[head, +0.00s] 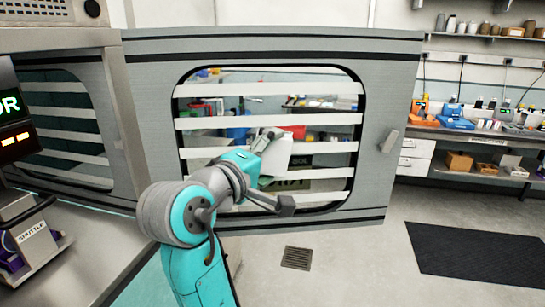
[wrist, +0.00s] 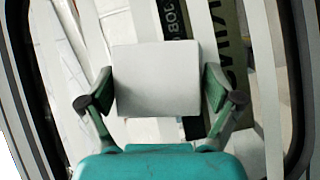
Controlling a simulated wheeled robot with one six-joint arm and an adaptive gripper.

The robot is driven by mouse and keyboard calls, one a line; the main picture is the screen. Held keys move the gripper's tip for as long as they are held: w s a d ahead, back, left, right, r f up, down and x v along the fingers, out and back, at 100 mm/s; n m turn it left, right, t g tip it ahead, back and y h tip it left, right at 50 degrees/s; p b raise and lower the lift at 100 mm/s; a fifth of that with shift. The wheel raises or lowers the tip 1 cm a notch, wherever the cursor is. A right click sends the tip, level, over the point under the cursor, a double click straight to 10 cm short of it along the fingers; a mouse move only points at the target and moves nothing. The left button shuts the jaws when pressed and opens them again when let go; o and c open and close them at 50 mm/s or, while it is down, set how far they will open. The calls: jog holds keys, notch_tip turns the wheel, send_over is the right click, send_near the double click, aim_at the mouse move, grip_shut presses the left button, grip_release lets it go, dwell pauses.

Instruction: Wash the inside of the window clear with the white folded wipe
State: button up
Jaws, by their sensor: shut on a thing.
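The window (head: 325,105) is a large rounded pane in a grey door panel, in front of my arm in the head view. Several white horizontal bands (head: 270,89) cross it, with clear strips between them. My gripper (head: 270,160) is in front of the pane's lower middle. It is shut on the white folded wipe (wrist: 155,80), a flat square block between the two fingers in the wrist view. The wipe also shows as a pale patch in the head view (head: 279,156). Whether it touches the glass I cannot tell. The arm hides part of the lower left pane.
A handle (head: 390,140) sits on the door's right side. Another banded window (head: 60,125) is at the left, beside a steel counter (head: 85,235). A dark mat (head: 475,255) and a drain (head: 297,257) are on the floor. A workbench (head: 480,135) stands at the right.

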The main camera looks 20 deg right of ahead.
jog(key=shift+s+a, duration=0.3)
jog(key=shift+s, duration=0.65)
jog(key=shift+s+a, duration=0.25)
jog(key=shift+s, duration=0.7)
jog(key=shift+s+a, duration=0.3)
jog(key=shift+s, duration=0.65)
jog(key=shift+s+a, duration=0.2)
jog(key=shift+s, duration=0.55)
jog(key=shift+s+a, duration=0.2)
jog(key=shift+s, duration=0.5)
